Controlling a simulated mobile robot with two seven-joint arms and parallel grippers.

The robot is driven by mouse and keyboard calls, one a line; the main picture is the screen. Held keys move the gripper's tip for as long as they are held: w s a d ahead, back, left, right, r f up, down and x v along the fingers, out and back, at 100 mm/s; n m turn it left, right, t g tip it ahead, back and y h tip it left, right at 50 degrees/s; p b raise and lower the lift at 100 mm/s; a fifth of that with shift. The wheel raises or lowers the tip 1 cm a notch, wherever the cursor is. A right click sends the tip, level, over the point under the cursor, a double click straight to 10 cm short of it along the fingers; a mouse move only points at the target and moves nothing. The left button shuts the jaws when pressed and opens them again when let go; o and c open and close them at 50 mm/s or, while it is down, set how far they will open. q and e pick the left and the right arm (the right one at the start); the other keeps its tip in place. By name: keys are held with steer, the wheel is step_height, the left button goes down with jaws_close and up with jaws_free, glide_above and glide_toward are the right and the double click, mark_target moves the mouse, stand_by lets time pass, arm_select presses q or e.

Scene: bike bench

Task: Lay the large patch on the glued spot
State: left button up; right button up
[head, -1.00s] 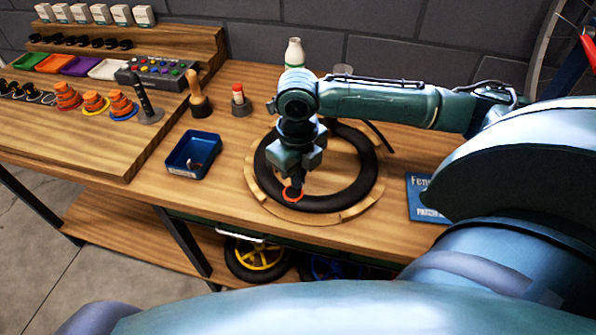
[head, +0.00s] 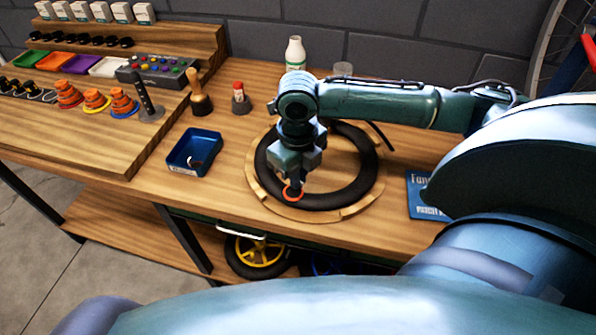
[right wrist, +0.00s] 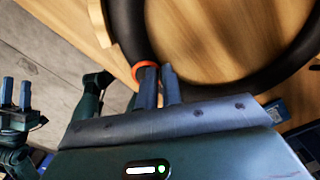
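The black tube (head: 358,186) lies in a ring on a round wooden holder (head: 255,186). A dark round piece with an orange rim (head: 292,193), looking like the large patch, is at the tube's front-left part; it also shows in the right wrist view (right wrist: 145,66). My right gripper (head: 293,184) points down over it, its fingertips at the rim. The fingers (right wrist: 159,78) are close together with a narrow gap. I cannot tell whether they grip the piece or whether it touches the tube. The glued spot is not discernible. My left gripper (right wrist: 16,92) shows empty, its fingers apart.
A blue tray (head: 194,152) with a small item stands left of the holder. A brush (head: 199,93), a red-capped bottle (head: 240,98) and a white bottle (head: 294,54) stand behind. A blue patch box (head: 424,196) lies to the right.

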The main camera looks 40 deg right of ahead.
steer(key=o, duration=0.4)
arm_select(q)
steer(key=shift+f, duration=0.1)
arm_select(e)
step_height(320, 180, up, 3)
steer(key=shift+r, duration=0.1)
arm_select(q)
steer(key=shift+s+a+f, duration=0.15)
steer(key=shift+a+f, duration=0.15)
steer(key=shift+f, duration=0.05)
arm_select(e)
step_height(320, 180, up, 10)
steer(key=shift+r, duration=0.1)
